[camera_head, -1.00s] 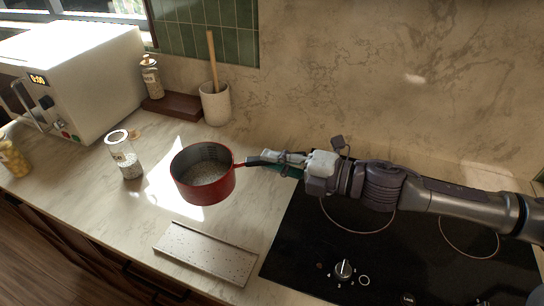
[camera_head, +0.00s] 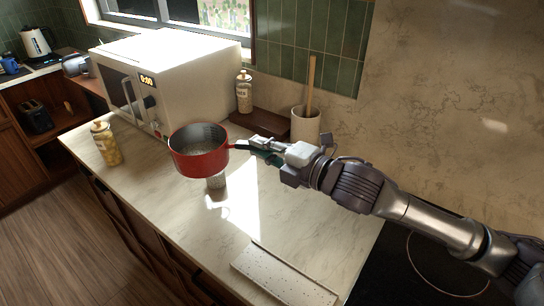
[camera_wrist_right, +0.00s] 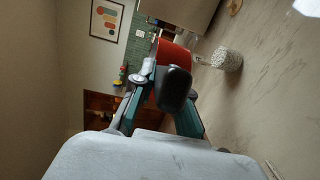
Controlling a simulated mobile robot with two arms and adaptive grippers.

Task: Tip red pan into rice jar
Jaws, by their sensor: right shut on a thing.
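The red pan (camera_head: 199,161) hangs over the counter in the head view, with pale grains inside. Its dark handle points right, into my right gripper (camera_head: 258,150), which is shut on it. The pan looks roughly level. My left gripper is not in view.
A white microwave (camera_head: 170,75) stands behind the pan. A jar with yellowish contents (camera_head: 106,145) stands at the counter's left edge. A utensil crock (camera_head: 305,126) and wooden stand (camera_head: 262,123) are at the wall. A speckled board (camera_head: 283,277) lies in front; the hob (camera_head: 410,275) is at right.

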